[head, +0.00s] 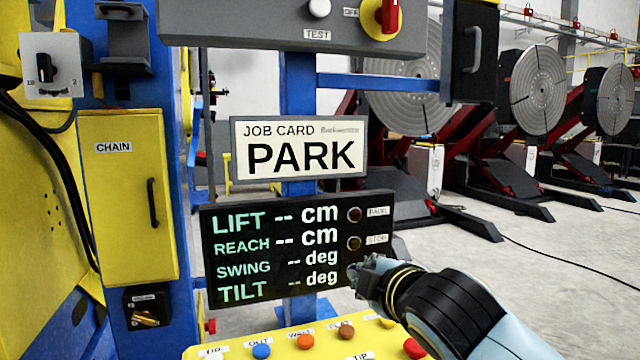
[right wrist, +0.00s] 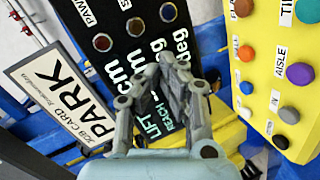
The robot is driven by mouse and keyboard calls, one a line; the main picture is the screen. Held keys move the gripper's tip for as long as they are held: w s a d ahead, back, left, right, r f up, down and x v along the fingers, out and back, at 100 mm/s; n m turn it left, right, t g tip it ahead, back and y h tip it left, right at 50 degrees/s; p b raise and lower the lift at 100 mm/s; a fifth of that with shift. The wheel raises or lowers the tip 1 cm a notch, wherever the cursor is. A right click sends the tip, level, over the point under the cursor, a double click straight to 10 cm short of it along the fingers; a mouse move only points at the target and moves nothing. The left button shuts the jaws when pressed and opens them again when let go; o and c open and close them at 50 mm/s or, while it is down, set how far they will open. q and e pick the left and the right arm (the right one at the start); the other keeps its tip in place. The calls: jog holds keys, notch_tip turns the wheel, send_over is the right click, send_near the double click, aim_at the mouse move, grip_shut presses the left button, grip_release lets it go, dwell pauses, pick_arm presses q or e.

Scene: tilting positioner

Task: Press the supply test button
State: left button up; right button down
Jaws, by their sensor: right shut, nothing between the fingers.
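A white round button (head: 319,8) sits above a TEST label on the grey box (head: 260,25) at the top of the head view. My right gripper (head: 362,268) is shut and empty, in front of the lower right of the black display panel (head: 235,250). It is well below the white button and apart from it. In the right wrist view my closed fingers (right wrist: 174,70) overlap the display text, and the TEST button does not show. My left gripper is in neither view.
A red knob on a yellow plate (head: 388,15) is right of the TEST button. A PARK job card (head: 300,147) hangs between box and display. A yellow console (head: 215,350) with coloured buttons lies below. A yellow CHAIN cabinet (head: 135,210) stands left.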

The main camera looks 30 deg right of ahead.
notch_tip(320, 180, up, 13)
jog(key=w+n+t+p, duration=0.1)
jog(key=w+n+t, duration=0.2)
jog(key=n+t, duration=0.1)
jog(key=n+t+p, duration=0.2)
jog(key=n+t, duration=0.4)
jog(key=n, duration=0.1)
send_near(319, 7)
notch_tip(319, 7, down, 2)
jog(key=s+d, duration=0.1)
jog(key=d, duration=0.1)
jog(key=s+a+r+n+t+y, duration=0.1)
jog(key=s+a+r+n+t, duration=0.1)
jog(key=r+n, duration=0.3)
notch_tip(319, 7, up, 3)
jog(key=shift+s+a+f+t, duration=0.2)
jog(key=shift+s+t, duration=0.4)
jog(key=shift+s, duration=0.3)
jog(key=shift+w, duration=0.15)
jog(key=w+d+b, duration=0.1)
jog(key=w+d, duration=0.1)
jog(key=w, duration=0.6)
jog(key=shift+w, duration=0.2)
jog(key=shift+w+d, duration=0.1)
jog(key=shift+w, duration=0.3)
